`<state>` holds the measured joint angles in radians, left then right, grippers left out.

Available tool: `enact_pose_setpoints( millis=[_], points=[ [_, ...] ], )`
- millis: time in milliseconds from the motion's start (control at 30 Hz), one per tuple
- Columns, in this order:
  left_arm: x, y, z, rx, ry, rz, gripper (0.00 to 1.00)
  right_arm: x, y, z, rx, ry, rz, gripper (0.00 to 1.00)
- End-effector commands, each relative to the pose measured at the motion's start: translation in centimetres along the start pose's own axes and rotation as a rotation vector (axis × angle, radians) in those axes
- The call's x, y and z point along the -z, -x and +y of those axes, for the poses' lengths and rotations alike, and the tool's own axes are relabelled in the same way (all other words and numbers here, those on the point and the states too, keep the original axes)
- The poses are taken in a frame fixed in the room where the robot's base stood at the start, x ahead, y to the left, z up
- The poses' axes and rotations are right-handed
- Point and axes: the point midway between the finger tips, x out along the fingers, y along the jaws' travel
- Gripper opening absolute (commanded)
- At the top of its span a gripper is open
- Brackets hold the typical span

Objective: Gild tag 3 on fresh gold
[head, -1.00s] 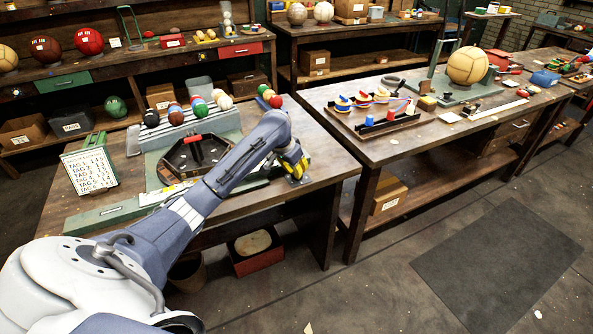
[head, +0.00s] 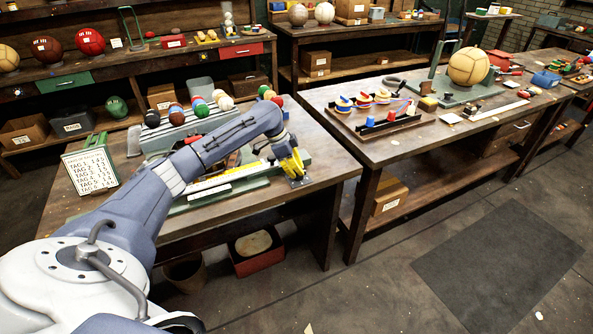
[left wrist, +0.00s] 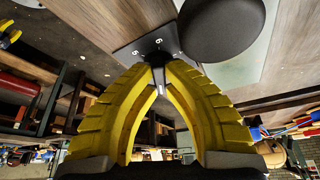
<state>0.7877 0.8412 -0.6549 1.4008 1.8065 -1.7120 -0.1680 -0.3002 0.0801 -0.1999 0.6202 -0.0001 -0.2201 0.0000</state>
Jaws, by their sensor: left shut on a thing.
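My left gripper (head: 291,163) is over the right front end of the near bench, its yellow fingers pointing down at a small dark plate (head: 301,182). In the left wrist view, the fingertips (left wrist: 158,64) meet at this plate (left wrist: 135,50), which has white numerals, 5 and 6 among them. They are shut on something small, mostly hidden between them. A dark round knob-like thing (left wrist: 222,27) is beside the plate. A white card (head: 91,172) with rows of tag text stands at the bench's left; its figures are too small to read surely. My right gripper is not in view.
A long green fixture (head: 237,187) with a yellow strip lies along the bench front. My left arm hides much of the bench middle. Several coloured balls (head: 176,114) stand in a row at the back. A second bench (head: 440,135) stands to the right.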

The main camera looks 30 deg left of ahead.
Motion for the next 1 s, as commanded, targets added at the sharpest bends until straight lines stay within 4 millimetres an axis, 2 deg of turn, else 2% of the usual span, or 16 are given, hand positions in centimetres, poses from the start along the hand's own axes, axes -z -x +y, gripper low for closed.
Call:
enact_pose_setpoints(
  millis=[300, 800, 833, 1000],
  points=[
    [0.05, -0.07, 0.0, -0.036, -0.084, 0.0, 0.0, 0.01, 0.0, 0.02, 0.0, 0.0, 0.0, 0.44],
    [0.09, -0.09, 0.05, -0.042, -0.097, 0.001, 0.0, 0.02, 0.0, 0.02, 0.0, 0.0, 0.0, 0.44],
    [0.1, -0.09, 0.05, -0.042, -0.097, 0.001, 0.14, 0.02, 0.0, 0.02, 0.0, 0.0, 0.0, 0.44],
    [0.07, -0.07, 0.03, -0.041, -0.097, 0.0, 0.34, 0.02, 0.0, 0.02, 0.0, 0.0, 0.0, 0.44]
  ],
)
